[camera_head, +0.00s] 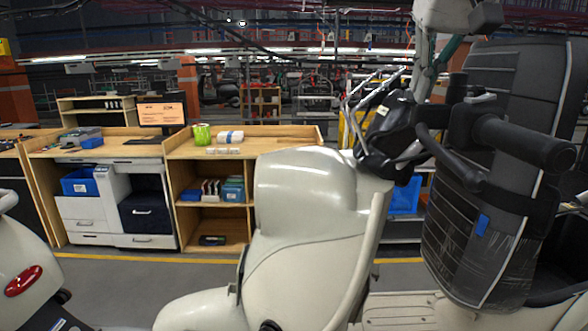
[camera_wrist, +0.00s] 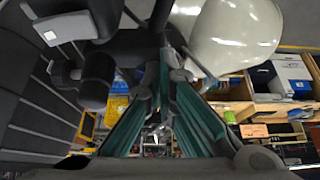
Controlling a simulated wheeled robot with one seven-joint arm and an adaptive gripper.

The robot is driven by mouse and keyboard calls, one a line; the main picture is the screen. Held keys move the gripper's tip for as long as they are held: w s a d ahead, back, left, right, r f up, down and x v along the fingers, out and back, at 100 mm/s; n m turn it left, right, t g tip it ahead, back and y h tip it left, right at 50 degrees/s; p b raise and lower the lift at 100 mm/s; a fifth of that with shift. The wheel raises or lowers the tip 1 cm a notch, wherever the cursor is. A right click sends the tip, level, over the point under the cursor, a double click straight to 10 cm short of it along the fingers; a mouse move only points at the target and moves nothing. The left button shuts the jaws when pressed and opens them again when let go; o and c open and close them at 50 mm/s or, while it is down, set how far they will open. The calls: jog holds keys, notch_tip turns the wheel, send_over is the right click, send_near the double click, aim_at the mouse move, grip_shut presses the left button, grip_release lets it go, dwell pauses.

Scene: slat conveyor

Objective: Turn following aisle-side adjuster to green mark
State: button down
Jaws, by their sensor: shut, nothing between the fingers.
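My gripper (camera_wrist: 172,66) shows in the wrist view as two long teal fingers that converge toward the upper middle, shut and empty. In the head view, a teal part of it shows (camera_head: 446,54) at the upper right, above the scooter's handlebar. A cream scooter (camera_head: 310,195) fills the middle of the head view, and its cream body also shows in the wrist view (camera_wrist: 232,30). A black handlebar grip (camera_head: 525,143) is at the right, and a dark rounded grip is left of my fingers in the wrist view (camera_wrist: 97,82). I cannot make out an adjuster or a green mark.
A black padded, plastic-wrapped part (camera_head: 465,245) stands close at the right. Another scooter (camera_head: 18,265) with a red reflector is at the left edge. Wooden workbenches (camera_head: 180,150) stand behind, beyond a yellow floor line (camera_head: 120,256). Grey floor lies between.

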jog(key=shift+w+a+p, duration=0.1)
jog(key=shift+a+p, duration=0.3)
jog(key=shift+p, duration=0.25)
dwell(0.6)
jog(key=shift+s+a+r+p, duration=0.1)
jog(key=shift+s+a+p, duration=0.05)
jog(key=shift+s+p, duration=0.3)
notch_tip(320, 180, up, 6)
jog(key=p, duration=0.2)
jog(key=shift+p, duration=0.3)
jog(key=shift+w, duration=0.1)
dwell(0.3)
